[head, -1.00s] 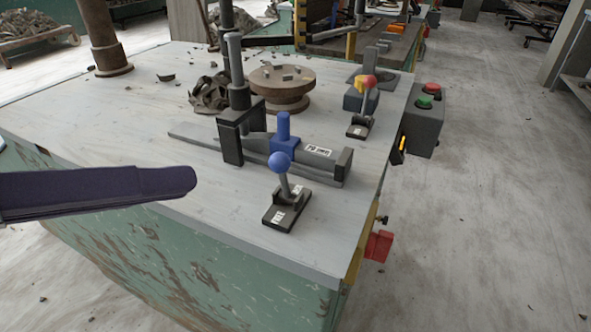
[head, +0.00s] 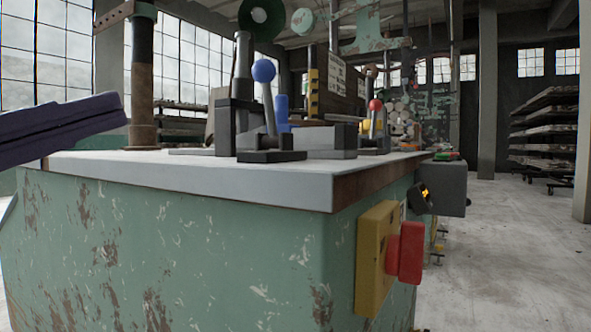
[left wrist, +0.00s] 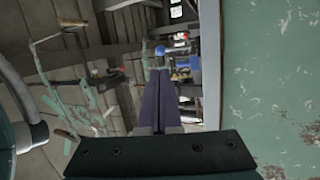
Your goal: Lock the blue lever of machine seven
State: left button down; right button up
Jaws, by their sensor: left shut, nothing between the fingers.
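The blue lever (head: 264,71) has a round blue knob on a grey stem. It stands on a dark base plate (head: 271,156) near the front edge of the machine top, its stem close to upright with a slight tilt. My left gripper (head: 118,108) reaches in from the left, left of the lever and apart from it. Its dark purple fingers are shut and empty. In the left wrist view the closed fingers (left wrist: 157,85) point toward a blue knob (left wrist: 160,50) beyond their tips. My right gripper is not in view.
The green machine body (head: 180,250) has a pale top. A clamp post (head: 242,75) and blue block (head: 282,112) stand around the lever. A red-knobbed lever (head: 375,106) is farther right. A yellow box with a red part (head: 411,252) juts from the side. Open floor lies right.

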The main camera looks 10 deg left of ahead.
pick_arm(q)
jog(key=shift+s+a+f+n+t+b, duration=0.1)
jog(key=shift+a+f+n+t+b, duration=0.3)
jog(key=shift+f+n+b, duration=0.15)
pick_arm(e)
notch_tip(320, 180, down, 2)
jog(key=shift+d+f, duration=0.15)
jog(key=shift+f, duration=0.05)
pick_arm(q)
jog(key=p, duration=0.6)
send_near(255, 74)
jog(key=x, duration=0.5)
jog(key=shift+d+r, duration=0.1)
jog(key=shift+r, duration=0.2)
jog(key=shift+w+d+r, duration=0.1)
jog(key=shift+w+d, duration=0.25)
jog(key=shift+w, duration=0.4)
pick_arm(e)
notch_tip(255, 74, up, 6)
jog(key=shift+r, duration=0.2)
